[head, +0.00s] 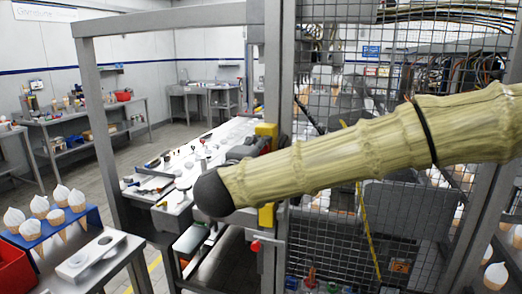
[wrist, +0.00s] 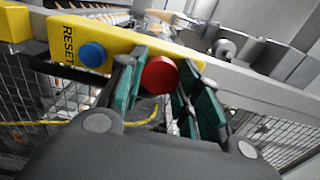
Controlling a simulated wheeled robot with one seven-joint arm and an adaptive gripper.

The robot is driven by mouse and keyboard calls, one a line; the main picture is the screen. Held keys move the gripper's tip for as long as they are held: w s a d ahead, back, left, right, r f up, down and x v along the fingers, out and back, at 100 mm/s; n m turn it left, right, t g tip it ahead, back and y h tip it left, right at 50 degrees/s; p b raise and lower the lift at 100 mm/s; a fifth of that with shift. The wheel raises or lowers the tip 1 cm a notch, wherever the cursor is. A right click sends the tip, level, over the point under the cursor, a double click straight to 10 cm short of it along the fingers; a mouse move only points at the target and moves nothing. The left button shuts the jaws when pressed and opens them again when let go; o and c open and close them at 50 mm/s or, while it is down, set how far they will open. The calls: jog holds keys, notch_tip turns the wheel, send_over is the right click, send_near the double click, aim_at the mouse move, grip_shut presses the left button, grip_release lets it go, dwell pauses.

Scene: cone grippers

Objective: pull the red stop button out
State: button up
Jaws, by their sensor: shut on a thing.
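The red stop button (wrist: 160,73) is a round red knob on a yellow panel (wrist: 125,40) in the wrist view. My gripper (wrist: 164,82) has its two green-padded fingers on either side of the button and is shut on it. A blue button (wrist: 93,54) marked RESET sits left of it on the same panel. In the head view the yellow panel (head: 267,131) shows on the grey post. My dark gripper (head: 250,149) is beside it, partly hidden behind my arm. The red button cannot be made out there.
A mesh fence (head: 330,235) with grey posts stands behind my arm. A small red knob (head: 256,246) is lower on the post. A blue rack (head: 50,230) of cones and a red bin (head: 14,268) are at the left. Floor between the benches is open.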

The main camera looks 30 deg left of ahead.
jog(key=shift+s+d, duration=0.1)
jog(key=shift+s, duration=0.3)
jog(key=shift+s+f, duration=0.35)
jog(key=shift+f, duration=0.15)
dwell(0.8)
jog(key=o, duration=1)
jog(key=shift+r, duration=0.1)
jog(key=shift+r+b+v, duration=0.2)
jog(key=shift+b+v, duration=0.1)
jog(key=shift+v, duration=1.5)
jog(key=shift+r+b+v, duration=0.2)
jog(key=shift+b+v, duration=0.05)
jog(key=shift+v, duration=1.55)
jog(key=shift+d, duration=0.1)
